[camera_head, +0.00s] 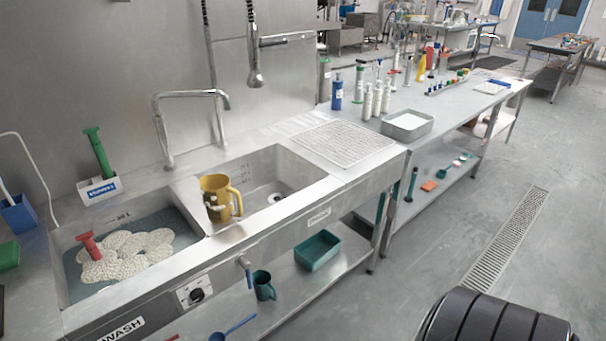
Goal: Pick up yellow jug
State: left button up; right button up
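The yellow jug (215,190) stands upright at the left end of the right sink basin (290,170), close to the divider between the two basins. Its handle is on its right side, and its open top faces up. Some dark and pale marks show low on its front. The front edge of the sink may hide its base, so I cannot tell exactly what it rests on. Neither of my grippers shows in the head view.
A curved faucet (190,95) and a hanging spray head (254,70) are above the sink. A ribbed drainboard (340,142) is right of the basin. Open floor lies at right.

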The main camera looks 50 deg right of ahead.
aim_at(223, 201)
jog(key=i+l+z, duration=0.1)
jog(key=i+z, duration=0.7)
jog(key=i+j+z, duration=0.1)
jog(key=i+z, duration=0.15)
jog(key=z, duration=0.15)
jog(key=i+j, duration=0.1)
jog(key=k+l+u, duration=0.15)
jog(key=l, duration=0.2)
jog(key=l+u, duration=0.1)
jog(key=l, duration=0.3)
jog(key=k, duration=0.05)
